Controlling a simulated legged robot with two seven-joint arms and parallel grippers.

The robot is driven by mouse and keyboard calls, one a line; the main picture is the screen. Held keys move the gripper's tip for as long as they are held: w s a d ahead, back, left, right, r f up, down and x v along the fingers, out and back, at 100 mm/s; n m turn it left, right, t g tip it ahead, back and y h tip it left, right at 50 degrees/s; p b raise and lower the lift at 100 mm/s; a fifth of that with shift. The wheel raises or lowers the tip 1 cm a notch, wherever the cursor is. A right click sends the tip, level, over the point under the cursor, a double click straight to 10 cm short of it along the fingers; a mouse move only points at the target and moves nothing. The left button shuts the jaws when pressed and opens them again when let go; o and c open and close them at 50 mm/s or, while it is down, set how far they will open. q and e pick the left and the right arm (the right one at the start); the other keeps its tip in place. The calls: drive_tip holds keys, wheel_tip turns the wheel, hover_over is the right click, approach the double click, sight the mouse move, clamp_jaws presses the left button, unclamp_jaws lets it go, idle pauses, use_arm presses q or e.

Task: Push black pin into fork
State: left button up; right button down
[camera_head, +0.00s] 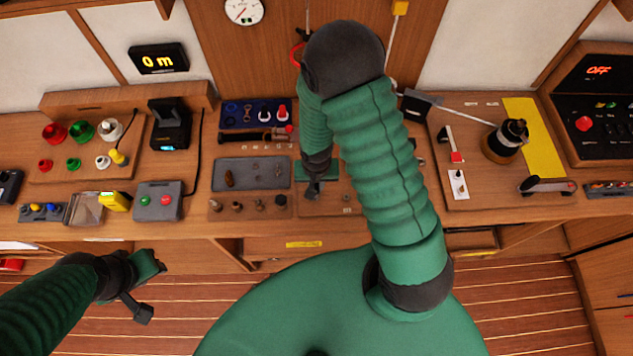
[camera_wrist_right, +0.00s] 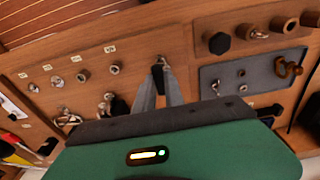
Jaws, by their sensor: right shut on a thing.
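My right gripper (camera_head: 313,190) reaches down to the wooden fitting board at the middle of the bench. In the right wrist view its two grey fingers (camera_wrist_right: 160,80) are close together, shut on a small dark piece that looks like the black pin (camera_wrist_right: 161,88), mostly hidden between them. A small metal fitting (camera_wrist_right: 158,62), perhaps the fork, shows right at the fingertips. I cannot tell whether the pin is inside it.
Several metal fittings (camera_wrist_right: 115,68) stand in a labelled row beside the fingers, with shackles nearby. A grey tray (camera_head: 235,173) with small parts and a row of posts with a black hex knob (camera_wrist_right: 220,43) lie on the other side. My right arm hides part of the bench.

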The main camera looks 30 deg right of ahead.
drive_tip(key=shift+a, duration=0.15)
drive_tip(key=shift+f+b, duration=1.4)
drive_tip(key=shift+f, duration=0.3)
drive_tip(key=c, duration=1)
unclamp_jaws()
drive_tip(key=shift+r, duration=0.1)
wheel_tip(320, 180, up, 5)
drive_tip(key=p, duration=0.4)
drive_tip(key=shift+p, duration=0.35)
